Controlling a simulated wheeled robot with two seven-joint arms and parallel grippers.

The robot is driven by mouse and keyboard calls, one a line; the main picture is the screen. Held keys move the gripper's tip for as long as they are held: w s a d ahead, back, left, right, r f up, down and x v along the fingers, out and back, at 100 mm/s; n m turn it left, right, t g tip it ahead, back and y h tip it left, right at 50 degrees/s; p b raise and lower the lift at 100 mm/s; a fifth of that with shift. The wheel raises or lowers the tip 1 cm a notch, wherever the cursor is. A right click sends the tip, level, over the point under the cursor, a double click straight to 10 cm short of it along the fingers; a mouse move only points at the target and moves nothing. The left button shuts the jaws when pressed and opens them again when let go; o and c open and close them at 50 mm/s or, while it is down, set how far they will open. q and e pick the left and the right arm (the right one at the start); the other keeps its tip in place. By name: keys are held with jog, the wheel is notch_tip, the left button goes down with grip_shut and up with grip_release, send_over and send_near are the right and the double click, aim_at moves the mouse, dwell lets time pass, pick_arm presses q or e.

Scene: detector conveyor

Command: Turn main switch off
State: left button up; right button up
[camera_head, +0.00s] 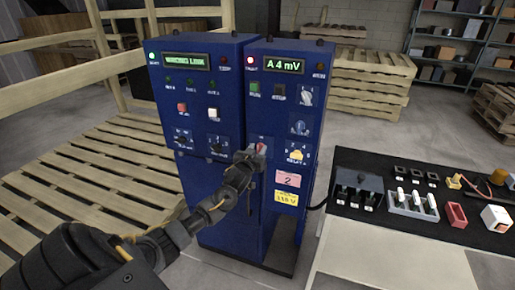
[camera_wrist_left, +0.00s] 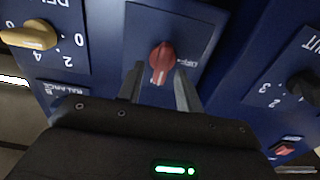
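The red main switch knob (camera_head: 262,148) sits on the front of the right-hand blue cabinet (camera_head: 258,105), at its left edge below mid-height. In the left wrist view the red knob (camera_wrist_left: 162,58) shows on its blue plate, with its pointer end toward the gripper. My left gripper (camera_head: 252,155) is at the knob in the head view. In the left wrist view its two fingers (camera_wrist_left: 159,80) are apart, one on each side of the knob's pointer, with gaps visible. Whether the fingertips reach past the knob is hard to tell. My right gripper is not in view.
A yellow knob (camera_head: 296,155) is right of the switch, with pink and yellow labels below. Another blue cabinet (camera_head: 190,95) stands at left. A bench (camera_head: 400,255) with switches and small parts is at right. Pallets (camera_head: 100,165) lie on the left.

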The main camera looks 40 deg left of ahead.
pick_arm(q)
jog(key=shift+w+a, duration=0.1)
jog(key=shift+w, duration=0.2)
jog(key=c, duration=0.6)
